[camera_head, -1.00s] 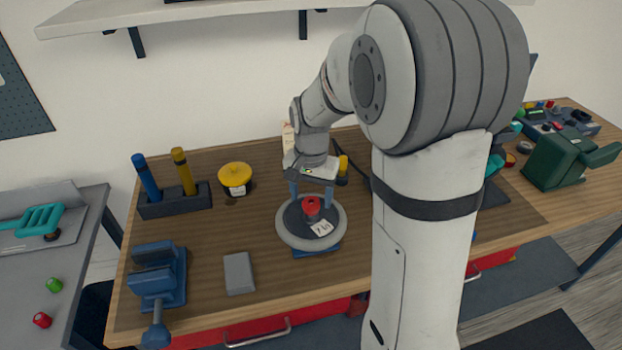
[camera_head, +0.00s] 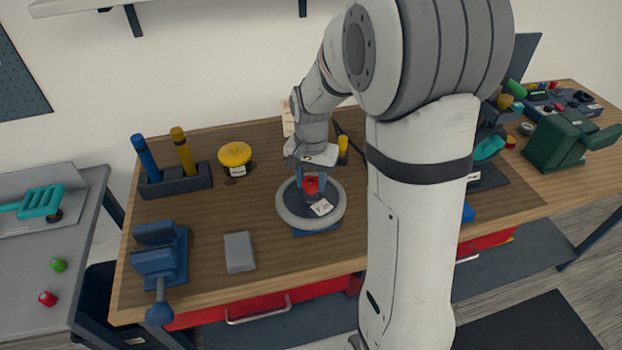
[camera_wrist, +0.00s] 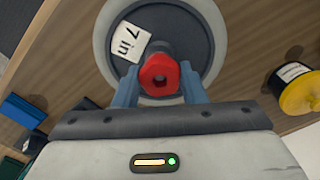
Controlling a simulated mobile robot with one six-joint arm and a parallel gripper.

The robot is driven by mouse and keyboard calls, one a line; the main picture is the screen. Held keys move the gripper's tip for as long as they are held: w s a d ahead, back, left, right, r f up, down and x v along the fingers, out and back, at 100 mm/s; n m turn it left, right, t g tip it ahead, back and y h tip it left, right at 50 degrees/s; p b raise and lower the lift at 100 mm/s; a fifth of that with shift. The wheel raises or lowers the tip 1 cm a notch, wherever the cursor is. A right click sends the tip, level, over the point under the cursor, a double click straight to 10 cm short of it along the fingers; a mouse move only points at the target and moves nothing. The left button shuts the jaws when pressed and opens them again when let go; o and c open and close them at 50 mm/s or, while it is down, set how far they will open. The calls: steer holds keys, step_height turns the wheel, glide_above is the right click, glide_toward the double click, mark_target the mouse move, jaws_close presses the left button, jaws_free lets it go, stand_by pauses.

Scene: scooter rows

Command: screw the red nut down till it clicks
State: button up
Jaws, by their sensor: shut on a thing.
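The red nut (camera_head: 311,184) sits on the hub at the middle of a grey wheel (camera_head: 283,213), which lies flat on a blue stand (camera_head: 318,231) on the workbench. My gripper (camera_head: 311,181) points down over the wheel. Its two blue fingers (camera_wrist: 159,84) are on either side of the nut and shut on it. The thread under the nut is hidden.
A blue vise (camera_head: 160,256) and a grey block (camera_head: 239,252) lie left of the wheel. A yellow-lidded pot (camera_head: 234,155) and a holder with blue and yellow handles (camera_head: 176,183) stand behind. A green machine (camera_head: 562,143) is at the right.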

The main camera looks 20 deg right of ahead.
mark_target(311, 183)
steer(key=shift+c, duration=0.9)
steer(key=shift+m, duration=0.3)
steer(key=o, duration=0.5)
steer(key=shift+m, duration=0.5)
steer(key=o, duration=0.5)
steer(key=shift+o, duration=0.2)
steer(key=shift+r+b, duration=0.35)
steer(key=shift+r, duration=3.6)
steer(key=s+r+n+t, duration=0.2)
steer(key=s+n, duration=0.6)
steer(key=s, duration=1)
steer(key=shift+r+t, duration=0.15)
steer(key=shift+t, duration=0.45)
